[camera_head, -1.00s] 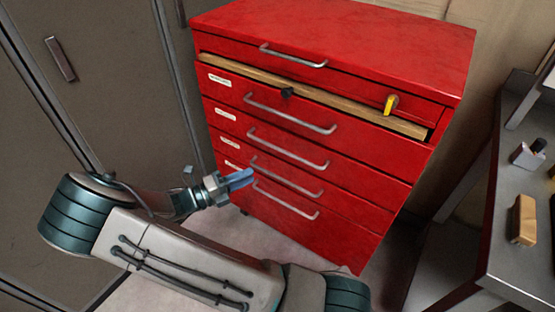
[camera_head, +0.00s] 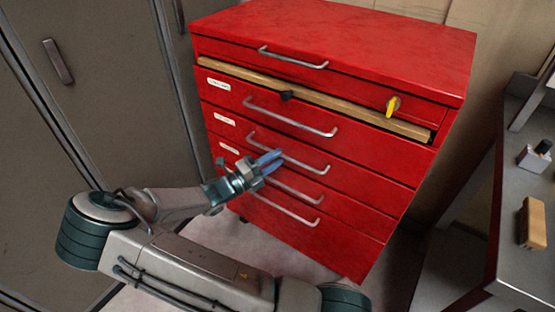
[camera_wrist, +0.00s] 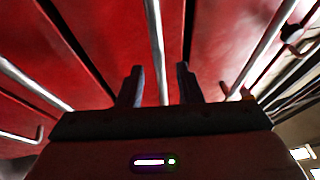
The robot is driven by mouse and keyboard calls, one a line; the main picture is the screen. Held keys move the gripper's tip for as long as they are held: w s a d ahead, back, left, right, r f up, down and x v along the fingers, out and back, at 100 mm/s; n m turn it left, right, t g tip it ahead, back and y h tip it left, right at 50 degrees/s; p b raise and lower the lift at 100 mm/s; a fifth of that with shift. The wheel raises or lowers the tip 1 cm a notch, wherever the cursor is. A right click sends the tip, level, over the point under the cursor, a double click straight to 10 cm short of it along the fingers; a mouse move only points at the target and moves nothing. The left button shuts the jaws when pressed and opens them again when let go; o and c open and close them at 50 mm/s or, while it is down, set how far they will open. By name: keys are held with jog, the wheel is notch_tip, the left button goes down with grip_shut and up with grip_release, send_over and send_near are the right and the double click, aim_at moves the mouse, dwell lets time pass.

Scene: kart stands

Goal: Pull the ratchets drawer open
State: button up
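A red drawer cabinet (camera_head: 335,30) stands ahead, with several drawers and silver bar handles. Its small white labels are too small to read, so I cannot tell which drawer is the ratchets one. My gripper (camera_head: 274,160) is at the cabinet front, by the left part of the third handle from the top (camera_head: 312,166). In the wrist view my gripper (camera_wrist: 160,84) is open and empty, its two dark fingers apart. That handle (camera_wrist: 155,45) runs through the gap between them. Whether the fingers touch it cannot be told. The fourth handle (camera_head: 300,194) is partly hidden by my gripper.
A wooden strip (camera_head: 340,108) sticks out under the top drawer, with a black knob (camera_head: 287,95) and a yellow knob (camera_head: 393,105). A grey bench (camera_head: 510,220) with a wooden block (camera_head: 532,222) is at right. Grey lockers (camera_head: 90,80) stand at left.

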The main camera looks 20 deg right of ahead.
jog(key=shift+w+d+r, duration=0.1)
jog(key=shift+d, duration=0.5)
grip_shut()
jog(key=shift+a, duration=0.1)
